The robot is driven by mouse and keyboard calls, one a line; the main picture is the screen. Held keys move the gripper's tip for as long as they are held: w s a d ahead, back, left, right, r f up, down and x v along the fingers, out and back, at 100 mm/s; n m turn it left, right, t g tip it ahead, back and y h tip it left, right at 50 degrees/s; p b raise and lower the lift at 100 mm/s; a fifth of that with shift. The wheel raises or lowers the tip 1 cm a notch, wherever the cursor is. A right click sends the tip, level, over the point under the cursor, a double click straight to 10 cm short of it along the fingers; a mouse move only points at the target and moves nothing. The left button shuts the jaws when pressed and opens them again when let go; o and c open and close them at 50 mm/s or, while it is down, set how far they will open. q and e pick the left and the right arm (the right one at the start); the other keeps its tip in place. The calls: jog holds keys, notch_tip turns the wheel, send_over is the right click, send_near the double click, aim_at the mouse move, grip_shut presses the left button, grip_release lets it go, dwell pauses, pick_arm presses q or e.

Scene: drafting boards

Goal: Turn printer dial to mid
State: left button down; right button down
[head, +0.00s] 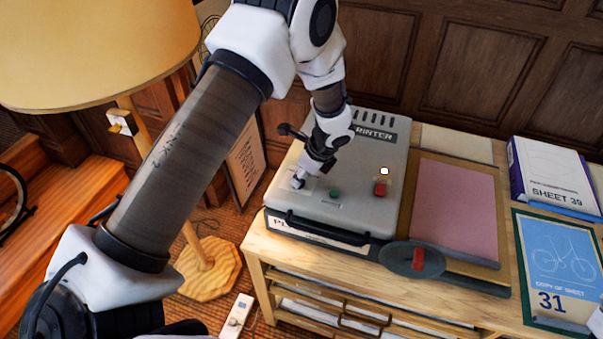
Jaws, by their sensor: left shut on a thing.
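The printer (400,150) is a grey box with "PRINTER" on its top, standing on the left part of the wooden table. My left gripper (300,180) reaches down to the left side of the printer's top panel and is shut on the dial there. The fingers hide most of the dial, so I cannot tell which mark it points to. My right gripper is not in view.
A green button (335,192), a red switch (380,190) and a small lit square (384,170) sit right of my gripper. A pink sheet (453,212) lies on a board beside the printer. A lamp (95,45) stands at left.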

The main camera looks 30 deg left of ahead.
pick_arm(q)
jog(key=shift+s+f+n+g+p, duration=0.1)
jog(key=shift+f+n+g+p, duration=0.15)
jog(key=shift+n, duration=0.45)
jog(key=shift+n+g+p, duration=0.1)
jog(key=shift+n+g, duration=0.25)
jog(key=shift+n, duration=0.35)
jog(key=shift+a+n+g+h, duration=0.1)
jog(key=shift+n+g+h, duration=0.5)
jog(key=shift+n, duration=1.3)
dwell(1.3)
dwell(0.5)
jog(key=c, duration=0.9)
grip_release()
jog(key=shift+w+a, duration=0.1)
jog(key=shift+w, duration=0.1)
jog(key=v, duration=1.2)
jog(key=shift+w, duration=0.1)
